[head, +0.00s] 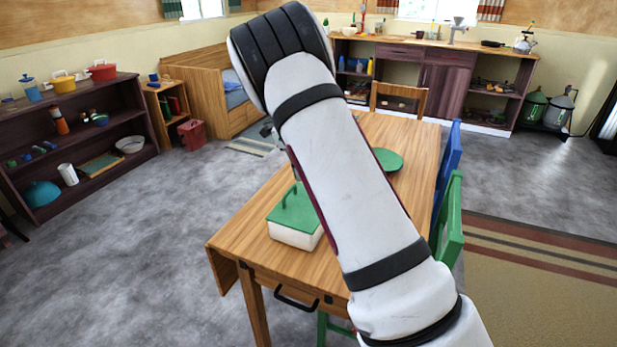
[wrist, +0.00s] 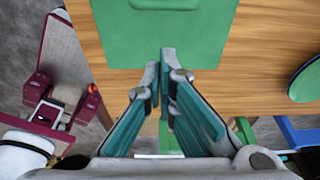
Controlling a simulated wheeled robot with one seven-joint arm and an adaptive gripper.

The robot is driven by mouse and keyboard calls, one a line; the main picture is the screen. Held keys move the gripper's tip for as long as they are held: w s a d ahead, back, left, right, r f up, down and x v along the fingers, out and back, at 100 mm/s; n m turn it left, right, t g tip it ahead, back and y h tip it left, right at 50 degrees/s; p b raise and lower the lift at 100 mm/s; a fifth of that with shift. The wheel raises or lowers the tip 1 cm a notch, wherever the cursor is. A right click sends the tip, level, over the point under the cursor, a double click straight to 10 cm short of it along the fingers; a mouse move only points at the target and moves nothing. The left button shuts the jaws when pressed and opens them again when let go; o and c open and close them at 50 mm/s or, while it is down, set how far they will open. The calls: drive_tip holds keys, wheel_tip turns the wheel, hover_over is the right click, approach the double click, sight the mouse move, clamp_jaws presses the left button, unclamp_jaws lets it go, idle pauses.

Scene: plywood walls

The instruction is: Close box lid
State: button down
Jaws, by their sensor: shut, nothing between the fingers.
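A white box (head: 296,235) with a green lid (head: 293,212) stands on the wooden table, left of my arm in the head view. The lid lies over the box top; whether it is fully down I cannot tell. A handle shows on it. In the wrist view the lid (wrist: 165,45) fills the top middle, with part of its handle at the upper edge. My gripper (wrist: 164,62) is shut and empty, its fingertips overlapping the lid's near edge in the picture. Contact cannot be told. In the head view my arm hides the gripper and part of the box's right side.
The wooden table (head: 243,232) has a green round plate (head: 388,159), also in the wrist view (wrist: 306,82). A green chair (head: 449,220) and a blue chair (head: 448,165) stand on the right. A shelf (head: 75,140) is at left. Grey floor left of the table is clear.

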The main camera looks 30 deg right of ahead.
drive_tip(key=shift+w+a+f+g+h+b, duration=0.3)
drive_tip(key=shift+w+f+b, duration=0.1)
drive_tip(key=shift+f+b, duration=0.1)
drive_tip(key=shift+w+a+f+g+h+b, duration=0.2)
drive_tip(key=shift+w+f+g+b, duration=0.1)
drive_tip(key=shift+w+f+b, duration=0.15)
drive_tip(key=shift+w+a+f+b, duration=0.35)
drive_tip(key=shift+f+b, duration=0.2)
drive_tip(key=shift+b, duration=0.15)
drive_tip(key=shift+w+a+f+b, duration=0.35)
drive_tip(key=shift+f+b, duration=0.15)
drive_tip(key=shift+b, duration=0.15)
